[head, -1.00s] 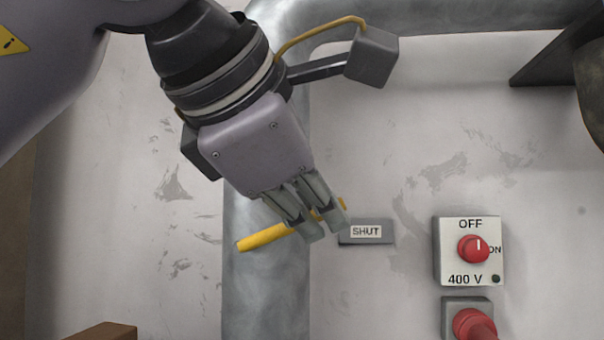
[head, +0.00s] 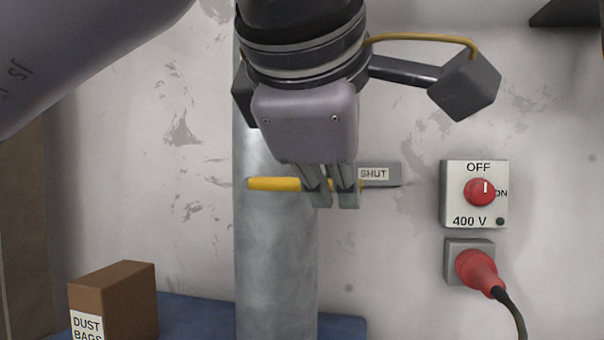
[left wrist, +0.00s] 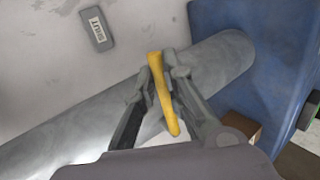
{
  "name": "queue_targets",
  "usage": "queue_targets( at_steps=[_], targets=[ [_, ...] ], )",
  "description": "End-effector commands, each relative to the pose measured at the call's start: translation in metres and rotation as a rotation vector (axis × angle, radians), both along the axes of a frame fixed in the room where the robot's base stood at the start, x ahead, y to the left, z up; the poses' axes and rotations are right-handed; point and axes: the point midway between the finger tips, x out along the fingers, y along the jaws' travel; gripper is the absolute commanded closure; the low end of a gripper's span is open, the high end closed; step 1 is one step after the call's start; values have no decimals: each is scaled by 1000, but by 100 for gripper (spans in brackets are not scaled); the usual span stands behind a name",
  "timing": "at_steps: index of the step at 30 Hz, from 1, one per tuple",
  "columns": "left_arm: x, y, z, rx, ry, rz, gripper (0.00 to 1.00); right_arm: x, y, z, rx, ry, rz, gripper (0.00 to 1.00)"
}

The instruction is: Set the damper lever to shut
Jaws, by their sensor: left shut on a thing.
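The yellow damper lever (head: 275,184) lies about level across the grey metal duct pipe (head: 275,260) in the head view. Its right end points at the grey SHUT plate (head: 380,174) on the wall. My left gripper (head: 330,200) comes from above and is shut on the lever, right of its middle; the fingers hide part of it. In the left wrist view the lever (left wrist: 162,92) sits between the two fingertips, and the SHUT plate (left wrist: 97,29) is at upper left. My right gripper is in neither view.
A switch box (head: 474,194) marked OFF, ON and 400 V is on the wall at right. A red plug (head: 477,270) with a black cable is below it. A brown dust bags box (head: 125,300) stands at lower left on a blue surface (head: 190,315). The wall between is clear.

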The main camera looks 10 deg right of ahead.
Motion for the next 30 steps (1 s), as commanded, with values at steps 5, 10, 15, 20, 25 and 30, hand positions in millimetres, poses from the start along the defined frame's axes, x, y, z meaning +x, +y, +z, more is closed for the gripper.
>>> queue_targets(
  at_steps=[5,10,15,20,25,30],
  targets=[
    [0,0,-1,5,1,-3,100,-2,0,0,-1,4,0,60],
    [0,0,-1,4,1,-2,81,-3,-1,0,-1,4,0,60],
    [0,0,-1,2,1,-1,69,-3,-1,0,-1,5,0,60],
    [0,0,-1,1,2,-1,69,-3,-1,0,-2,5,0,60],
    [-1,0,1,0,1,0,69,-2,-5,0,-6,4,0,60],
    [-17,6,12,-1,-2,-1,69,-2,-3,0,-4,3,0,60]
  ],
)
